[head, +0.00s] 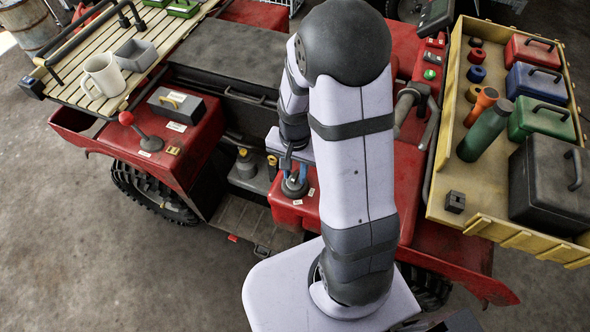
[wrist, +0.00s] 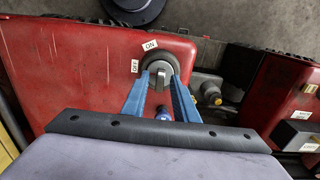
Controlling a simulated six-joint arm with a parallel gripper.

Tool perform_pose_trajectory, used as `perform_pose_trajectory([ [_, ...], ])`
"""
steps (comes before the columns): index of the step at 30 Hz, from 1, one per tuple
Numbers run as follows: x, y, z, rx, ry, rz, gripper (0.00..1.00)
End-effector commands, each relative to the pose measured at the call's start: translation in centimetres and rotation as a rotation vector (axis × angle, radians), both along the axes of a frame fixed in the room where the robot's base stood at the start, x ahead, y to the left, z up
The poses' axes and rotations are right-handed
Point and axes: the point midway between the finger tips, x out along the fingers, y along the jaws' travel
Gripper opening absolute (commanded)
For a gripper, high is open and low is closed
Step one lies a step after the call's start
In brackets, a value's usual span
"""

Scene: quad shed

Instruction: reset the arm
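My gripper (head: 293,176) is low over the red body panel in the middle of the quad, partly hidden by my arm in the head view. In the wrist view my gripper (wrist: 160,82) has its two blue fingers spread on either side of a rotary switch (wrist: 160,72). The switch has a round dark base and a grey grip bar, with an ON label and an OFF label beside it. The fingers look open, with small gaps beside the bar; contact is hard to tell. Nothing is held up.
A slatted rack (head: 78,66) at the left holds a white mug (head: 102,75) and a grey bin. A red-knobbed lever (head: 141,132) stands on the left fender. A yellow tray (head: 456,196) at the right holds toolboxes and a green flask (head: 485,130). A grey-black canister (wrist: 207,92) is right of the switch.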

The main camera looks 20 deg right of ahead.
Motion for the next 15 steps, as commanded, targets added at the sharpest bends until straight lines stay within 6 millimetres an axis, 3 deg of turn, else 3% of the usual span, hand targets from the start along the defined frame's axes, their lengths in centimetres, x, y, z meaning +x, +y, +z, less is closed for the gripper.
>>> perform_pose_trajectory([
  [13, 0.01, 0.0, -0.67, 0.0, 0.0, 0.0, 0.27],
  [14, 0.01, 0.0, -0.67, 0.0, 0.0, 0.0, 0.24],
  [15, 0.01, 0.0, -0.67, 0.0, 0.0, 0.0, 0.15],
])
